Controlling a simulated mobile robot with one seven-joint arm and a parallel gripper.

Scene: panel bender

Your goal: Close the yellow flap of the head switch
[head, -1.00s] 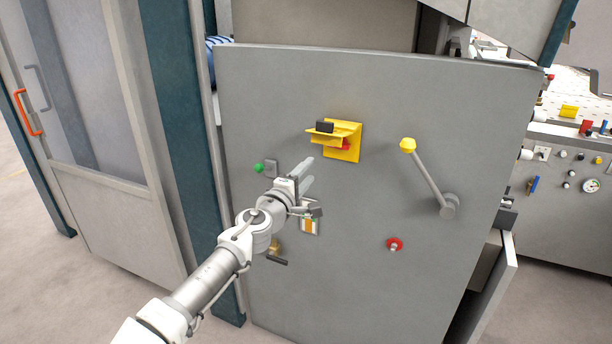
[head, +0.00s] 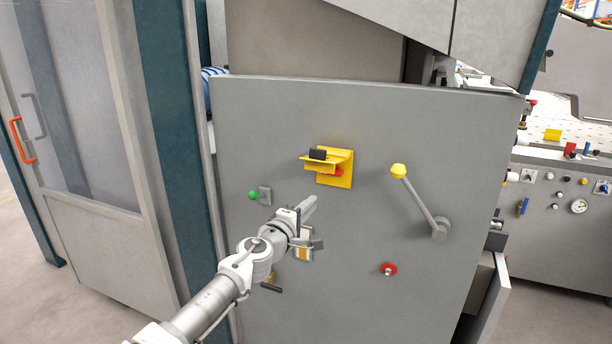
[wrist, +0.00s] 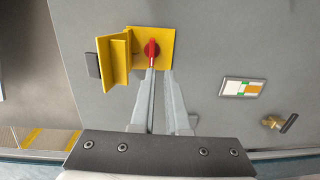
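The head switch is a yellow plate (head: 345,180) with a red knob (head: 338,172) on the grey panel; the plate (wrist: 170,38) and red knob (wrist: 152,49) also show in the wrist view. Its yellow flap (head: 341,156) stands out from the plate, open, with a black piece (head: 317,154) at its outer edge. In the wrist view the flap (wrist: 117,58) lies left of the knob. My gripper (head: 311,203) is just below and left of the switch in the head view. In the wrist view its fingers (wrist: 159,76) point toward the knob, a narrow empty gap between them. Contact cannot be told.
A yellow-tipped lever (head: 420,200) and a red button (head: 388,269) are on the panel to the right. A green knob (head: 253,195) is left of my gripper. A small label plate (wrist: 243,88) and a brass key-like handle (wrist: 279,123) are right of the fingers in the wrist view.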

